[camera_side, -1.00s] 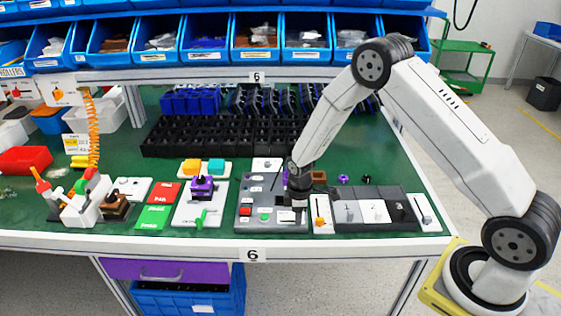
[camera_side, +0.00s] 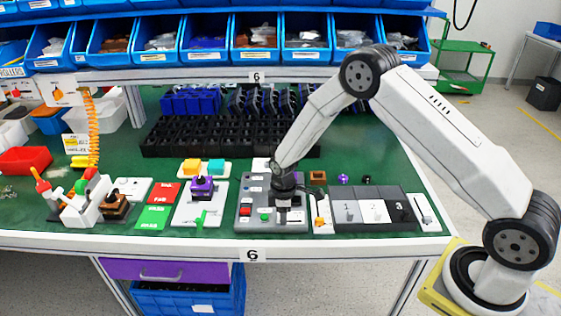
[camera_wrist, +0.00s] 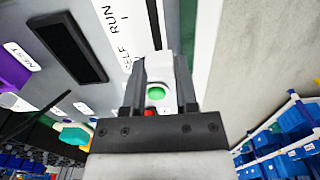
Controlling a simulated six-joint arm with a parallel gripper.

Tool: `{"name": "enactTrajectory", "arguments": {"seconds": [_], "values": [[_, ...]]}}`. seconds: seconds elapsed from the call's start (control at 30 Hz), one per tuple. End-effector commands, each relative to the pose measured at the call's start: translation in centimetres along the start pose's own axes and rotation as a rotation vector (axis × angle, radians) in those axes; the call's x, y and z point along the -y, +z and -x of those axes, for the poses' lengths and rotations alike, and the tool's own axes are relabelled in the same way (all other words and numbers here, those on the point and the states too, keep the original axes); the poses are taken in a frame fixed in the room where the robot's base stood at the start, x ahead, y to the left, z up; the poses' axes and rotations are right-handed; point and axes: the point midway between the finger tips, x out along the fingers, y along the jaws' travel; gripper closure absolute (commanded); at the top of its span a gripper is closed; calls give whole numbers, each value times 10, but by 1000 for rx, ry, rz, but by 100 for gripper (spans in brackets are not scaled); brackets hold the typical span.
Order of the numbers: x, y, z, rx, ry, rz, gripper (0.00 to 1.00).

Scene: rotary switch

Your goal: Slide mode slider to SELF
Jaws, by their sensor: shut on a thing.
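The grey control panel (camera_side: 283,228) lies flat on the green table in the side view. My gripper (camera_side: 289,202) points down at its right part. In the wrist view my gripper (camera_wrist: 158,62) is shut on a small pale piece beside the printed label SELF RUN (camera_wrist: 122,38). This piece appears to be the mode slider, but the fingers hide most of it and its exact position along its track cannot be told. A green spot (camera_wrist: 155,93) and a red spot (camera_wrist: 150,112) show between the fingers.
A dark rectangular window (camera_wrist: 68,47) is on the panel. A white plate with an orange knob (camera_side: 319,222) stands close to the right of my gripper, and a purple-knobbed switch (camera_side: 202,187) is to the left. Black bins (camera_side: 180,140) are behind.

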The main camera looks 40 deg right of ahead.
Motion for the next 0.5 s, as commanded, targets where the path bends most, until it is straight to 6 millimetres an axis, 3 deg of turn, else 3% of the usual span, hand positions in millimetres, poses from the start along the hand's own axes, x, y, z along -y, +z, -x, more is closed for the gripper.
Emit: {"name": "enactTrajectory", "arguments": {"seconds": [0.07, 0.1, 0.17, 0.2, 0.5], "values": [[0, -4, 1, -9, 6, 2, 100], [0, -4, 1, -9, 6, 2, 50], [0, -4, 1, -9, 6, 2, 31], [0, -4, 1, -8, 6, 2, 26], [0, -3, 1, -6, 4, 2, 26]]}}
